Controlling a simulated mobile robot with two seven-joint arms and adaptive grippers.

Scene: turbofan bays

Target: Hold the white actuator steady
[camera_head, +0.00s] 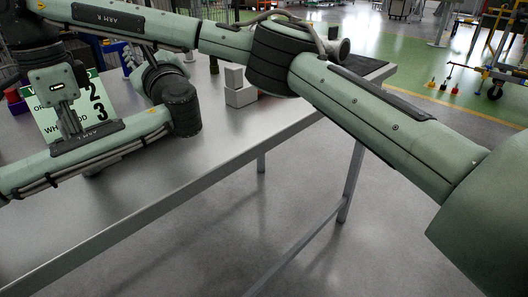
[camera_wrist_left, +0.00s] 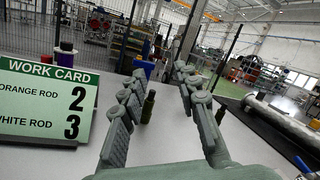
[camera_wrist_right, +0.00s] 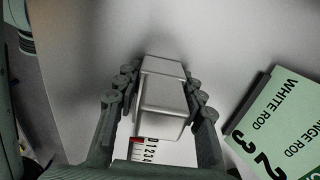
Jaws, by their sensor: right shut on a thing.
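The white actuator (camera_wrist_right: 162,98), a pale block in two stepped parts, lies between the fingers of my right gripper (camera_wrist_right: 157,98) in the right wrist view. The fingers are shut on its sides. I cannot tell whether it touches the grey table surface. My left gripper (camera_wrist_left: 165,90) is open in the left wrist view, with its fingers apart and nothing held. A dark green bottle-like object (camera_wrist_left: 148,106) stands beyond the fingers, apart from them.
A green-and-white work card (camera_wrist_left: 45,100) stands on the table (camera_head: 215,150); the card also shows in the right wrist view (camera_wrist_right: 280,130). A red-and-white numbered strip (camera_wrist_right: 145,149) lies below the actuator. The front of the table is clear.

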